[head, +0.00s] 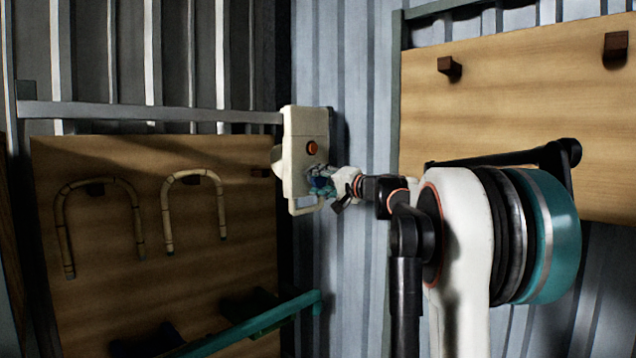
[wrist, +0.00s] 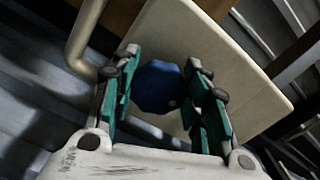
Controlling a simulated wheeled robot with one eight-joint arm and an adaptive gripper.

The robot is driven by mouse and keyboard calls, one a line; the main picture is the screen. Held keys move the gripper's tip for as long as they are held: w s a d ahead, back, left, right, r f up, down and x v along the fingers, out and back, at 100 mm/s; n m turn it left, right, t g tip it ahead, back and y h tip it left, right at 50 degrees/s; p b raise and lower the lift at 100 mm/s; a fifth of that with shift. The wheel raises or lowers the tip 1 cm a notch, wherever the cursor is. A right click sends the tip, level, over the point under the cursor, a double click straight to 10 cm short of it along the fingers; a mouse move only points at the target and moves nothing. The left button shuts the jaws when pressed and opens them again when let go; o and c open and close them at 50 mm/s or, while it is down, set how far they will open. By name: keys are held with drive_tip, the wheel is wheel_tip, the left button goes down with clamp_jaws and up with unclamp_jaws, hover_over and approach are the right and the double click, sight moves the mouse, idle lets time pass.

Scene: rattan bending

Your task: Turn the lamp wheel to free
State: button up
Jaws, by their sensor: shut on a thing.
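The lamp (head: 301,125) is a cream box on the corrugated wall in the middle of the head view, with a round orange-red part on its face. Its cream plate also shows in the wrist view (wrist: 245,85). The lamp wheel (wrist: 160,88) is a dark blue, faceted knob on that plate. My gripper (wrist: 161,62) has one green-padded finger on each side of the wheel and is shut on it. In the head view my gripper (head: 324,184) is at the lower part of the lamp, and the wheel is mostly hidden there.
A wooden board (head: 190,270) at left carries two bent rattan hoops (head: 165,210) on dark pegs. Another wooden board (head: 500,110) with dark pegs hangs at right. A cream tube (wrist: 84,38) passes close to my left finger.

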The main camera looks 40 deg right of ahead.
drive_tip(key=shift+f, duration=0.1)
drive_tip(key=o, duration=1.1)
drive_tip(key=s, duration=0.8)
drive_tip(key=s+d, duration=0.1)
drive_tip(key=s, duration=0.3)
